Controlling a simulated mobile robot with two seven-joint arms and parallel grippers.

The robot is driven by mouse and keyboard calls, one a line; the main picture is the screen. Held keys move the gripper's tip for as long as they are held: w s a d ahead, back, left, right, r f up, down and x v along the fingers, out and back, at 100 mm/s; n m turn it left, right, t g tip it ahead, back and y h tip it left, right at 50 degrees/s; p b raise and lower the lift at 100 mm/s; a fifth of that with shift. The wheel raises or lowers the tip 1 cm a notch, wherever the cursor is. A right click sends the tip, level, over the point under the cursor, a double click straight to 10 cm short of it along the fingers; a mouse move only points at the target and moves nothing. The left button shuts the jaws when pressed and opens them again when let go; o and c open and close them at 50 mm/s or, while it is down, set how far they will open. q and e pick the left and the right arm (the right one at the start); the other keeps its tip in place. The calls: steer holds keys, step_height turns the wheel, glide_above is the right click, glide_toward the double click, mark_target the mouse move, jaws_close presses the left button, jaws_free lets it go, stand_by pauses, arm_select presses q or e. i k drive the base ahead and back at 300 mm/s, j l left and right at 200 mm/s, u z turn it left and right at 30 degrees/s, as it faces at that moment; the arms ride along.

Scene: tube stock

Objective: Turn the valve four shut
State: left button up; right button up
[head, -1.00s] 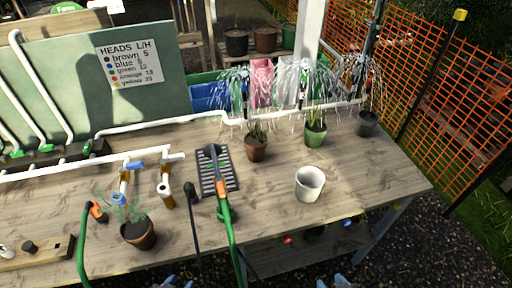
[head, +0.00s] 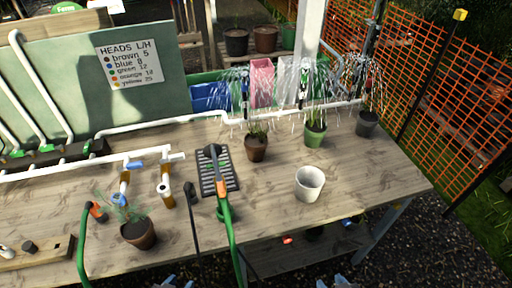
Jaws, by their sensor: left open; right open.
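White pipework with several green-handled valves runs along the back left of the bench; one green handle (head: 88,147) sits at the right of that row. I see no number marking valve four. Water sprays from heads over the potted plants at the back. My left gripper (head: 175,283) and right gripper (head: 335,283) show only as tips at the bottom edge, apart from the valves. Both are open and empty.
A green hose (head: 228,232) with an orange-and-grey fitting crosses the front edge by a black grate (head: 230,166). A white pot (head: 309,183), a brown pot (head: 256,148) and a green pot (head: 315,135) stand to the right. A potted plant (head: 139,233) stands front left.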

mark_target(87, 146)
steer(key=u, duration=1.3)
steer(key=i+j+u, duration=0.1)
steer(key=j+u, duration=0.2)
steer(key=j, duration=0.25)
